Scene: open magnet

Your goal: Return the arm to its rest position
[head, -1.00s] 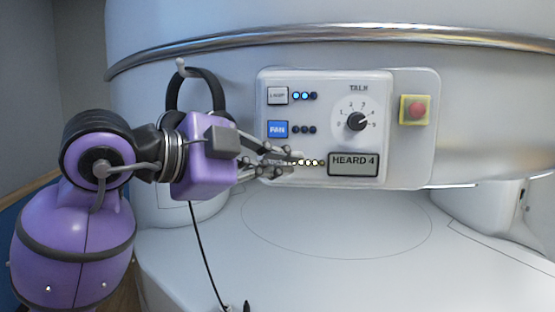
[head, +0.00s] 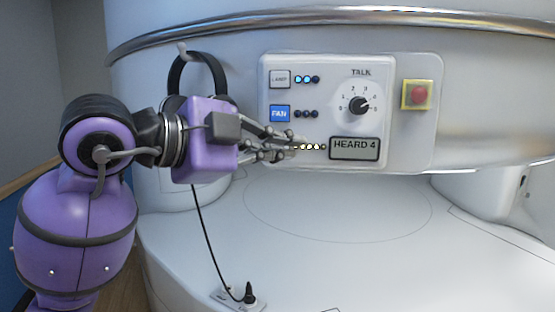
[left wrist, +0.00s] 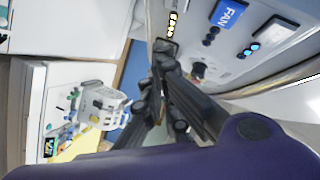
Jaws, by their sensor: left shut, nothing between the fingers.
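My left gripper (head: 290,147) is at the lower left of the white control panel (head: 392,82), its fingers shut with nothing between them. In the head view the fingertips overlap the row of yellow lights beside the HEARD 4 display (head: 354,148); I cannot tell whether they touch the panel. In the left wrist view the dark fingers (left wrist: 165,60) are together, pointing at the panel's lower edge. The TALK dial (head: 359,105), LAMP button (head: 280,79) and blue FAN button (head: 280,114) are uncovered. My right gripper is in neither view.
Headphones (head: 202,75) hang on a hook behind my left gripper, partly hidden by it. Their black cord runs down to a small socket plate (head: 240,298). A red button on a yellow plate (head: 417,95) is at the right. The white bed surface (head: 350,220) below is clear.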

